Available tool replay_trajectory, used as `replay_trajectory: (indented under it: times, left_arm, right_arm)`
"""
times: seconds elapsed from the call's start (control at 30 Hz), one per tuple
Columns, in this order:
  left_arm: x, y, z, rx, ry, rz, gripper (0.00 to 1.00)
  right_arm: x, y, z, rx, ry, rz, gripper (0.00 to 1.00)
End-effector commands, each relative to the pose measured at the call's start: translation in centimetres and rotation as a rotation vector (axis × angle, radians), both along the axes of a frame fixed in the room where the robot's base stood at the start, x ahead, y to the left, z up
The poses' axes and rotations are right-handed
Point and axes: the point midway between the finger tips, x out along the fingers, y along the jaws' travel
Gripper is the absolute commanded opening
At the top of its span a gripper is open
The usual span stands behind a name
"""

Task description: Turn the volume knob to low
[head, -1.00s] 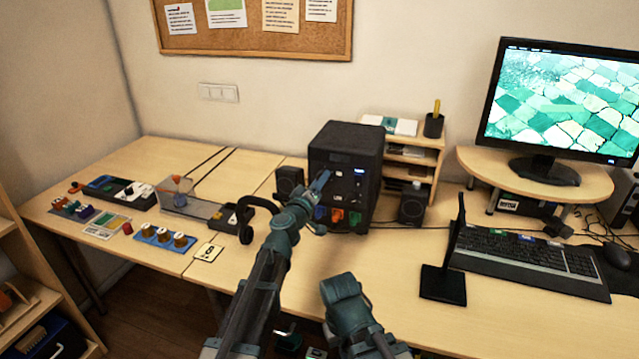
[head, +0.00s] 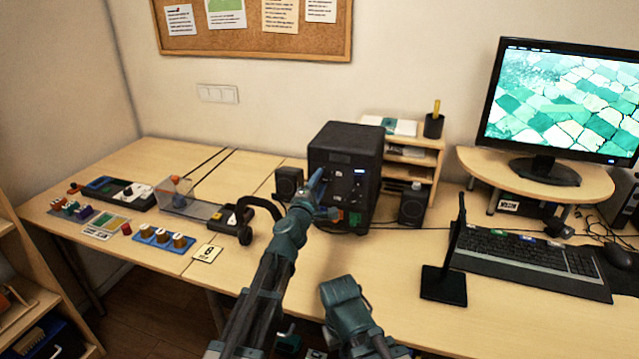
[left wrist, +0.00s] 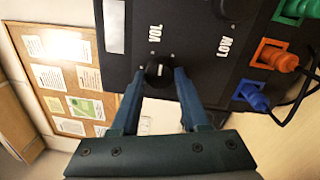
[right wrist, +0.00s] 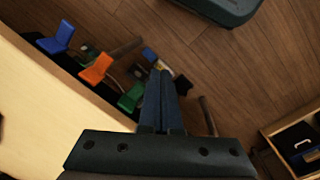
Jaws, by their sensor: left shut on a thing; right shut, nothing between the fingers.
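The black control box (head: 345,142) stands upright on the desk against the wall. The left wrist view shows its dark front panel with the volume knob (left wrist: 157,72) beside the white VOL label (left wrist: 155,33). A LOW label (left wrist: 224,47) is printed farther along the panel. My left gripper (left wrist: 160,76) is shut on the volume knob, one finger on each side. The knob's pointer is too small to read clearly. In the head view my left gripper (head: 322,196) hides part of the panel. My right gripper (right wrist: 160,76) is shut and empty, low by the desk edge.
Blue (left wrist: 251,96), orange (left wrist: 276,56) and green (left wrist: 298,10) plugs with cables sit on the panel beside the knob. Speakers (head: 289,183) flank the box. A black headphone stand (head: 443,284) is to the right. The desk front is mostly clear.

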Motion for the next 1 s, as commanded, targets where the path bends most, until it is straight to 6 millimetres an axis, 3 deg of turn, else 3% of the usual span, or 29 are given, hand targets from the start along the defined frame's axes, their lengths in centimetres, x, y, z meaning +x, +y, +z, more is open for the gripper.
replay_trajectory:
  times: [0.5, 1.0]
  left_arm:
    - [0.01, -0.02, -0.06, -0.374, 0.122, 0.003, 0.00]
    - [-0.02, -0.04, -0.10, -0.495, 0.161, 0.003, 0.00]
  right_arm:
    - [0.01, 0.00, 0.08, 0.000, 0.000, 0.000, 0.00]
    - [0.00, 0.00, 0.11, 0.000, 0.000, 0.000, 0.00]
